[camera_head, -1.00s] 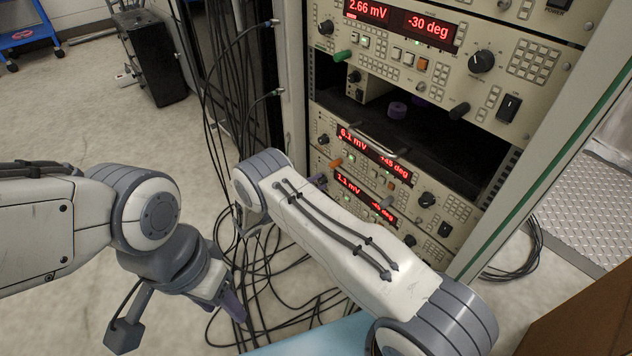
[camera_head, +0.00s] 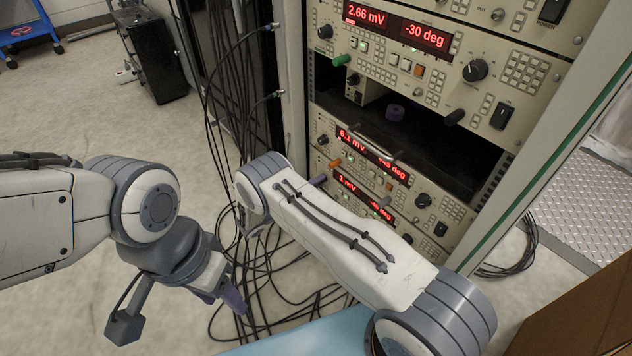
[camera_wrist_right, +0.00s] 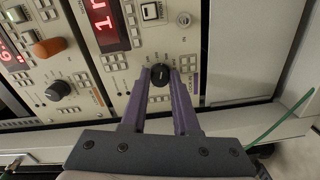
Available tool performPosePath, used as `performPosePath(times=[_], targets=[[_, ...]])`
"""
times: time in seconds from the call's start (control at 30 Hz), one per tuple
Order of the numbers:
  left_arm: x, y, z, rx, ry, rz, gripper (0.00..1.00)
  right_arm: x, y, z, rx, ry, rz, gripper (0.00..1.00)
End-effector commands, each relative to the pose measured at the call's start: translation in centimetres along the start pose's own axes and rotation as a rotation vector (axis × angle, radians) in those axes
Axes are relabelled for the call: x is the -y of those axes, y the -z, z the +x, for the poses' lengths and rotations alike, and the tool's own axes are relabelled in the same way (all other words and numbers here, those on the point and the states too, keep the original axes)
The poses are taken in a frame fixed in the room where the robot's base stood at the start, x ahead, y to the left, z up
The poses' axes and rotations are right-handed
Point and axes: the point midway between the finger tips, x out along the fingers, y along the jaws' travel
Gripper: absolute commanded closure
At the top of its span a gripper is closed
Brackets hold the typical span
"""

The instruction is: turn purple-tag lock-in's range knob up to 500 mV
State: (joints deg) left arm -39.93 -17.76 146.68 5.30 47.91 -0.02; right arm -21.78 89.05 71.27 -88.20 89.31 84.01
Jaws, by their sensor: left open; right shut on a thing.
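The purple-tag lock-in is the lowest instrument in the rack; its red display (camera_head: 348,184) appears to read 1 mV, partly hidden by my right arm. In the right wrist view its display (camera_wrist_right: 103,20) is cut off, and a purple tag (camera_wrist_right: 195,82) shows beside the right finger. My right gripper (camera_wrist_right: 161,80) is shut on its black range knob (camera_wrist_right: 161,73), with one purple finger on each side. In the head view only a bit of purple finger (camera_head: 318,181) shows past the arm. My left gripper (camera_head: 232,298) is open and empty, low and left of the rack.
An orange-tag lock-in (camera_head: 372,150) sits just above, with its orange part (camera_wrist_right: 48,47) and knob (camera_wrist_right: 60,90) near my right gripper. A green-tag lock-in (camera_head: 420,65) is higher. Black cables (camera_head: 275,295) hang and lie left of the rack.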

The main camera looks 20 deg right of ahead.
Motion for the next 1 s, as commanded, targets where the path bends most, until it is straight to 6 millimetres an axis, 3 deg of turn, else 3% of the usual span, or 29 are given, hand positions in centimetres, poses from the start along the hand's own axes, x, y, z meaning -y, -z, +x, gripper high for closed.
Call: performPosePath(times=[0.4, 0.97, 1.0], targets=[[-0.04, 0.03, -0.53, 0.000, 0.000, 0.000, 0.50, 0.15, 0.16, -0.26, -0.012, 0.005, 0.196, 1.00], [-0.04, 0.03, -0.56, 0.000, 0.000, 0.000, 0.50, 0.19, 0.18, -0.27, -0.012, 0.005, 0.226, 1.00], [-0.04, 0.03, -0.56, 0.000, 0.000, 0.000, 0.50, 0.19, 0.18, -0.28, -0.012, 0.005, 0.226, 0.64]])
